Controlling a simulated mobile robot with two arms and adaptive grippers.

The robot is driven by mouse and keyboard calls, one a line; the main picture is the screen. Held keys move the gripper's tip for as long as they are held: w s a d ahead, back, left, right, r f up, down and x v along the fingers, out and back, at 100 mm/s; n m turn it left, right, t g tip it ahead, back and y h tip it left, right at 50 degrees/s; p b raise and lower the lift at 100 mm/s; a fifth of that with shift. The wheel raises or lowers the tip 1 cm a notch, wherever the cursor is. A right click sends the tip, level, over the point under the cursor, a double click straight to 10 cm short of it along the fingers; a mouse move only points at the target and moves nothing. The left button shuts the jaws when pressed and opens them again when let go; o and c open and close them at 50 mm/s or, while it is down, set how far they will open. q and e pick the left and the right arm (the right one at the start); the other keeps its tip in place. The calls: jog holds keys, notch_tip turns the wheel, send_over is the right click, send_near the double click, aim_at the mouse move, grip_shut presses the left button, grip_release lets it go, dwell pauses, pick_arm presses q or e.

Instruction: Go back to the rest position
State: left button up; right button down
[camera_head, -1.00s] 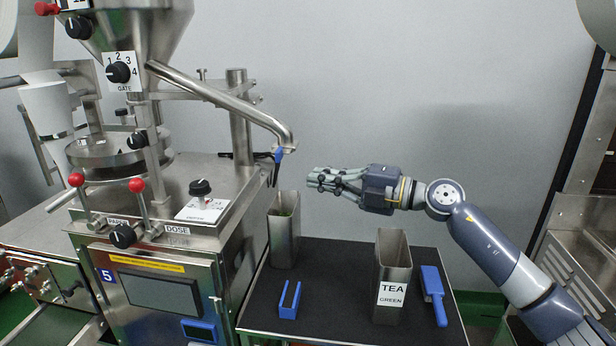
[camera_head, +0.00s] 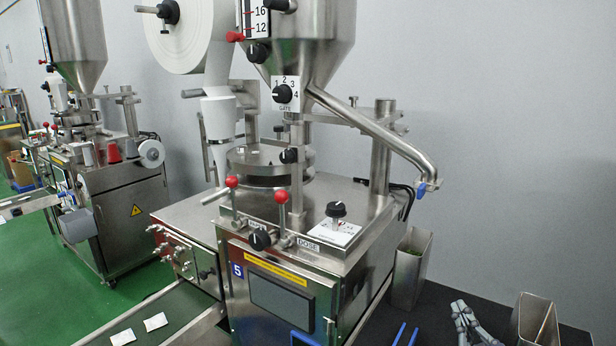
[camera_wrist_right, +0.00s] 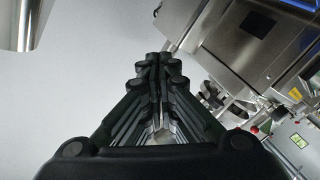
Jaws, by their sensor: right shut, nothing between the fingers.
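My right gripper (camera_head: 466,318) shows at the bottom right of the head view, low over the black mat and left of an open metal canister (camera_head: 535,322). In the right wrist view its black fingers (camera_wrist_right: 160,62) are closed together with nothing between them. The rest of my right arm is out of the head view. My left gripper is in neither view.
The packing machine (camera_head: 280,270) with its hopper and angled chute (camera_head: 375,135) fills the middle. A second metal canister (camera_head: 410,268) stands by its right side. A blue fork-shaped tool (camera_head: 405,335) lies on the black mat (camera_head: 440,300). Another machine (camera_head: 110,200) stands behind left.

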jog(key=s+a+f+m+g, duration=0.3)
jog(key=s+f+g, duration=0.4)
jog(key=s+f, duration=0.65)
jog(key=s+a+f+g+y, duration=0.1)
jog(key=s+a+f+g, duration=0.35)
jog(key=s, duration=0.35)
jog(key=s+a+f+g+y, duration=0.1)
jog(key=s+a+f+g, duration=0.2)
jog(key=s+f, duration=0.4)
jog(key=s+f+g, duration=0.1)
jog(key=s+f, duration=0.2)
jog(key=f, duration=2.2)
jog(key=s+d+f+g, duration=0.1)
jog(key=s+d+f, duration=0.2)
jog(key=s+f, duration=1.1)
jog(key=s, duration=0.2)
jog(key=shift+s+d+f, duration=0.2)
jog(key=shift+s+f, duration=0.1)
jog(key=shift+f, duration=0.1)
